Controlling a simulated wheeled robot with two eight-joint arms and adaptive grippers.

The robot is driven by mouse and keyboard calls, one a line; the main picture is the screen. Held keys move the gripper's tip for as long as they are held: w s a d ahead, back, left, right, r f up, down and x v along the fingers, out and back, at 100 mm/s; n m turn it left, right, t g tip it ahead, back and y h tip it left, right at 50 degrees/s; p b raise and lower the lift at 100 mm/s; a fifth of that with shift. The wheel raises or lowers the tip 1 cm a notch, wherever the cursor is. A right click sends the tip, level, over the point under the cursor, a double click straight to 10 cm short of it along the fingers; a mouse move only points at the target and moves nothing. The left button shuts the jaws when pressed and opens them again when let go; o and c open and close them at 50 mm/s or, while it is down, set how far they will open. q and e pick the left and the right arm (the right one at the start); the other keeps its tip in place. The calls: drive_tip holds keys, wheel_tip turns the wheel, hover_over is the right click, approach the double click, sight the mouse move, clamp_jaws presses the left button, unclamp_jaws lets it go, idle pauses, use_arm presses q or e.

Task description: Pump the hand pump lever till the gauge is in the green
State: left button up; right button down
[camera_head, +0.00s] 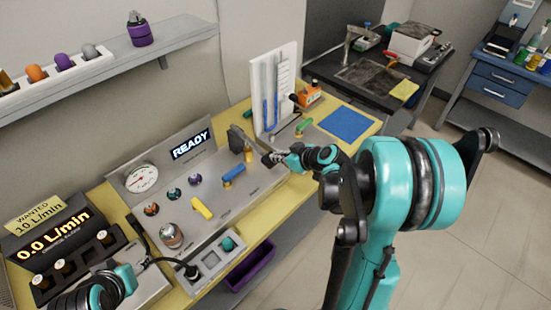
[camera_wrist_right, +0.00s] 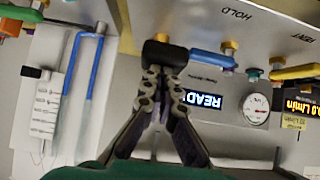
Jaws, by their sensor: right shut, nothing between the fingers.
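The round white gauge (camera_head: 141,178) is on the sloped panel beside the READY display; its needle is too small to read against any green zone. It also shows in the wrist view (camera_wrist_right: 255,108). A black lever handle (camera_head: 237,139) stands at the right end of the panel, and it shows in the wrist view (camera_wrist_right: 165,52). My right gripper (camera_head: 270,158) is shut and empty; its fingertips (camera_wrist_right: 161,75) are right by the black handle, and I cannot tell if they touch. My left gripper (camera_head: 132,278) is low at the left; its fingers are unclear.
A flow display (camera_head: 50,245) reads 0.0 L/min. A blue mat (camera_head: 347,124) lies at the right.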

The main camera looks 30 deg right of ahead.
wheel_tip(320, 180, down, 4)
drive_tip(key=b, duration=0.3)
drive_tip(key=shift+w+f, duration=0.1)
drive_tip(key=shift+f, duration=0.2)
use_arm(q)
drive_tip(key=f, duration=0.4)
drive_tip(key=shift+s+f+b, duration=0.2)
drive_tip(key=shift+f+b, duration=0.1)
use_arm(e)
drive_tip(key=shift+a+f, duration=0.15)
drive_tip(key=shift+s, duration=0.2)
